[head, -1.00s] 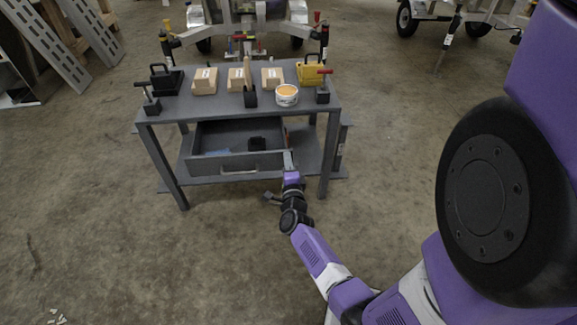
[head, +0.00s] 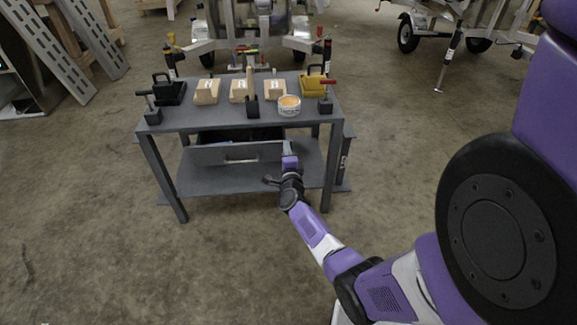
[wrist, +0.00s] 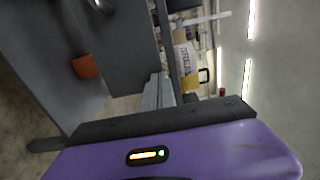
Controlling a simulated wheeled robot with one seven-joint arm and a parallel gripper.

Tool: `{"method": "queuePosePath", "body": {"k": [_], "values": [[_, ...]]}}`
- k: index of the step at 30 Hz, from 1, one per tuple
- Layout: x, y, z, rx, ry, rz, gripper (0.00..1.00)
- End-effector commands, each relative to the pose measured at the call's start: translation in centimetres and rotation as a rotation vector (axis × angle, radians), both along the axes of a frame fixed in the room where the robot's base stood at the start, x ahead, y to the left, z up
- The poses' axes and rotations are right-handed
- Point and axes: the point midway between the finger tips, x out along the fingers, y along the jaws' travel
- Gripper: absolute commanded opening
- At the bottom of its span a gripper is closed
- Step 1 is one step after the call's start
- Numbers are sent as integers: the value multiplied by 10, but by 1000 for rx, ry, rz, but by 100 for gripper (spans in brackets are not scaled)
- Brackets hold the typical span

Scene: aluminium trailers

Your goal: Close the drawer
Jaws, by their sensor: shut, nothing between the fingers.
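The grey drawer (head: 215,156) hangs under the table top. It stands a little way out, with a dark strip of its inside showing above the front panel, which has a slot handle. My gripper (head: 287,147) is at the right end of the drawer front. Its silver fingers are shut and empty, and they also show in the wrist view (wrist: 160,92) close to a dark grey panel. I cannot tell whether the fingertips touch the drawer.
The grey table (head: 190,122) carries several boxes, a tub (head: 289,105) and a yellow case (head: 313,86) above the drawer. A lower shelf (head: 230,180) lies below it. Table legs stand either side. The floor in front is clear.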

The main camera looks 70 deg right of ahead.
Motion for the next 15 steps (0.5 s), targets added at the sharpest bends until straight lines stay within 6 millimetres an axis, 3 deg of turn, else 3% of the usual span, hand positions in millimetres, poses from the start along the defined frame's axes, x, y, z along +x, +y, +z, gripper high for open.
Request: {"method": "queuePosePath", "body": {"k": [6,15], "values": [[20,-45,-5,-1,-2,2,0],[33,-79,-2,0,0,1,0]]}}
